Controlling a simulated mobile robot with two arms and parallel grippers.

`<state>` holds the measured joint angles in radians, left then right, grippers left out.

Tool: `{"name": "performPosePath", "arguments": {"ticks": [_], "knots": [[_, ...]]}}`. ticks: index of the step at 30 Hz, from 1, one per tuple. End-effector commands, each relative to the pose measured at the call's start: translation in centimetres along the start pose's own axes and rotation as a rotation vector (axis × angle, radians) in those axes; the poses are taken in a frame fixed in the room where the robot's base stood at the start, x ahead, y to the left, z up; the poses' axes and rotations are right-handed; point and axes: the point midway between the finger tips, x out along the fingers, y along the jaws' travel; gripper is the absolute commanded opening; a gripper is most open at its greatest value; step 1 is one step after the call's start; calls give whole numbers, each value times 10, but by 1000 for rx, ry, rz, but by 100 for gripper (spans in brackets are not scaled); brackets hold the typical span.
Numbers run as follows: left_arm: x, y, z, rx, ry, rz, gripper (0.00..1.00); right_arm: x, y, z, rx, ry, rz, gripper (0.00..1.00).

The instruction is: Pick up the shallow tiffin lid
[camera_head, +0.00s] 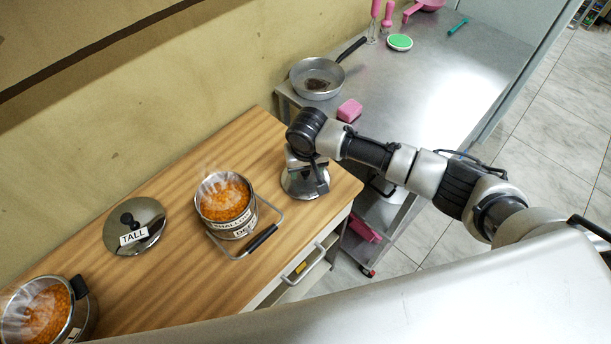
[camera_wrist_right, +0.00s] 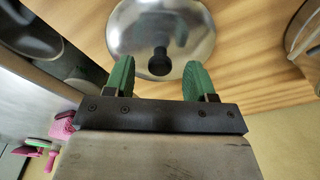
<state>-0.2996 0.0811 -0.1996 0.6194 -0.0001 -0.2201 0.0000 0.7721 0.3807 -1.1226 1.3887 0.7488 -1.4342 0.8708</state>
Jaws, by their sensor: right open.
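The lid under my right gripper (camera_head: 308,168) is a round steel lid (camera_head: 291,186) lying on the wooden counter; no label on it shows. In the right wrist view the same lid (camera_wrist_right: 140,28) has a black knob (camera_wrist_right: 159,62). The knob appears between the two green fingers of the open right gripper (camera_wrist_right: 158,72), with gaps on both sides. I cannot tell how far the fingertips are above the lid. A second steel lid (camera_head: 149,216), labelled TALL, lies further left. The shallow tiffin (camera_head: 226,204) stands open between the lids, full of steaming orange food.
Another steaming pot (camera_head: 81,317) stands at the lower left. The shallow tiffin's handle (camera_head: 262,237) sticks out toward the counter's front edge. A steel table (camera_head: 430,75) beyond holds a pan (camera_head: 318,84) and a pink sponge (camera_head: 350,110). Bare counter (camera_head: 180,275) lies in front of the TALL lid.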

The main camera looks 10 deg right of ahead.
Motion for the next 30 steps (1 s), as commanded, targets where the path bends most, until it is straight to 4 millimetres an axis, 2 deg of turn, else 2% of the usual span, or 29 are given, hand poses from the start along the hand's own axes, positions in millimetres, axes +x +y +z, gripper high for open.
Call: {"name": "performPosePath", "arguments": {"ticks": [4,12,21,23,30], "knots": [[-1,0,0,0,0,0,13,16,0,0,1,0,0,55],[-1,1,0,-1,0,1,13,20,0,0,1,2,-1,55],[-1,1,0,-1,0,2,13,19,0,0,1,2,-1,9],[-1,1,0,-1,0,2,13,19,0,0,1,2,-1,2],[-1,2,0,0,1,2,13,18,0,0,1,2,-1,1]]}}
